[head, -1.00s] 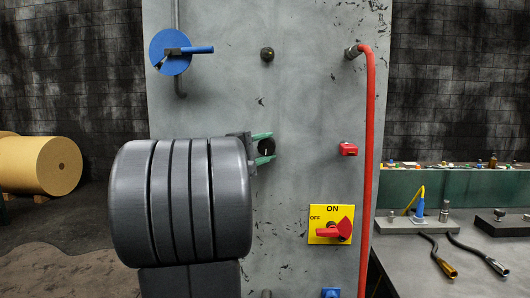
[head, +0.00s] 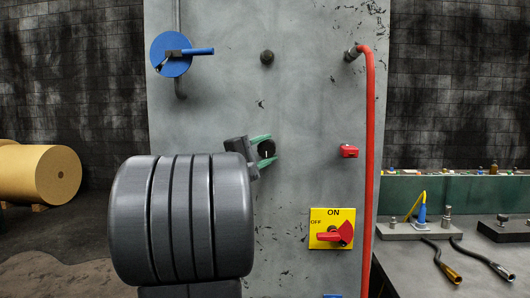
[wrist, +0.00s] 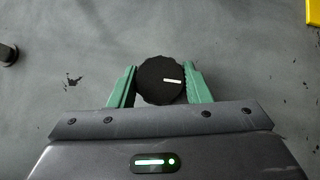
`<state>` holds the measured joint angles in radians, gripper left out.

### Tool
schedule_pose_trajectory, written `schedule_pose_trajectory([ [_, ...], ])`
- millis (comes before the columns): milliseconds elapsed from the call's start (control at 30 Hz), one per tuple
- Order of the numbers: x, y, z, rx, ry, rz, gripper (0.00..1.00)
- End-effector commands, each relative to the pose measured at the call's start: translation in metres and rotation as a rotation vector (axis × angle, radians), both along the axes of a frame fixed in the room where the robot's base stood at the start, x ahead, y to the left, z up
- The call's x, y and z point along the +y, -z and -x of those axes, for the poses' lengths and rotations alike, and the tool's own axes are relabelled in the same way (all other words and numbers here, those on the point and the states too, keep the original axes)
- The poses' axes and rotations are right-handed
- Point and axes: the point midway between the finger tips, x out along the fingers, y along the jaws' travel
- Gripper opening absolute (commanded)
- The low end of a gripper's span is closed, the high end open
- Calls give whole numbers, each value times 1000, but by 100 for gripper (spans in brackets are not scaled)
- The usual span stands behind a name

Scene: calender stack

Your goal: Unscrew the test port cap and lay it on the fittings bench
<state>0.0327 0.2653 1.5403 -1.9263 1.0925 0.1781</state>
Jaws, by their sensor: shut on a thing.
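The test port cap (head: 266,149) is a round black knurled cap at the middle of the grey panel. In the wrist view the cap (wrist: 161,81) shows a short white mark, slightly tilted, on its face. My gripper (head: 264,151) is shut on the cap, with one green finger on each side of it. The wrist view also shows my gripper (wrist: 160,86) around it. The cap is at the panel; the port behind it is hidden. The fittings bench (head: 405,272) is the grey-topped table at lower right.
A red hose (head: 369,170) runs down the panel's right side. A red-handled switch on a yellow plate (head: 332,229), a small red fitting (head: 349,151) and a blue valve (head: 171,54) are on the panel. Fittings and two cables stand or lie on the bench, with bare surface at its front.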

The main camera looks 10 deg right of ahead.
Motion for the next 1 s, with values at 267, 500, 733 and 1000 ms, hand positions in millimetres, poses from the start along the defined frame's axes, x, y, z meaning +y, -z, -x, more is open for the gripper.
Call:
schedule_pose_trajectory([
  [267, 0, 1, 0, 17, 0, 71, 20],
  [500, 0, 2, 0, 33, 0, 129, 20],
  [733, 0, 0, 0, 44, 0, 166, 20],
  [1000, 0, -1, 0, 45, 0, 169, 20],
])
